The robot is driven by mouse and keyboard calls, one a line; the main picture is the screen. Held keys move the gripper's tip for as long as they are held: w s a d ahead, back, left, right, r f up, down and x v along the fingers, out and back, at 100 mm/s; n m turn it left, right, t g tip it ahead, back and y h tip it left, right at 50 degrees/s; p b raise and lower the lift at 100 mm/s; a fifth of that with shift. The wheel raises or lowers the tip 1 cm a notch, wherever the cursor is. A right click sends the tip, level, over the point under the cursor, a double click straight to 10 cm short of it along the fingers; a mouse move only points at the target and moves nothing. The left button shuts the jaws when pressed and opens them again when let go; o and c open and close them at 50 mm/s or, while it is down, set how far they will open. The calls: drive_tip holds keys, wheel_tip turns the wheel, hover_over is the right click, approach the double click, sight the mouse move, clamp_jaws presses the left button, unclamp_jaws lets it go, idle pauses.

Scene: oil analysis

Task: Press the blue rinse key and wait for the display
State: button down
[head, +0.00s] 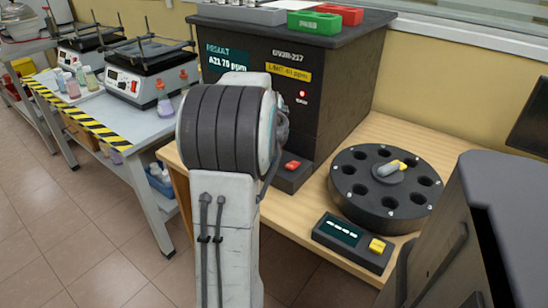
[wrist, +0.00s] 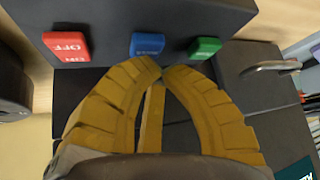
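The blue rinse key (wrist: 147,44) sits on a dark key block between a red OFF key (wrist: 66,46) and a green key (wrist: 205,48) in the wrist view. My gripper (wrist: 163,69) has its yellow fingertips together, just below the blue key in the picture. I cannot tell whether they touch it. Nothing shows between the tips. In the head view my arm hides the blue key and the gripper; the red key (head: 292,165) shows. The dark analyser (head: 340,95) has a display (head: 226,60) reading "RESULT A21 75 ppm".
A yellow "LIMIT 45 ppm" label (head: 288,72) and a lit red lamp (head: 302,94) are on the analyser front. A round carousel (head: 345,185) and a small unit with a yellow key (head: 377,246) stand to the right. A metal handle (wrist: 270,67) shows in the wrist view.

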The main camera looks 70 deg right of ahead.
drive_tip(key=shift+f+b, duration=0.5)
drive_tip(key=shift+f, duration=0.1)
idle(0.9)
drive_tip(key=shift+r, duration=0.1)
idle(0.3)
drive_tip(key=shift+r+p, duration=0.8)
drive_tip(key=shift+r, duration=0.15)
drive_tip(key=shift+r, duration=0.1)
drive_tip(key=shift+r+p, duration=1.95)
drive_tip(key=shift+r, duration=0.45)
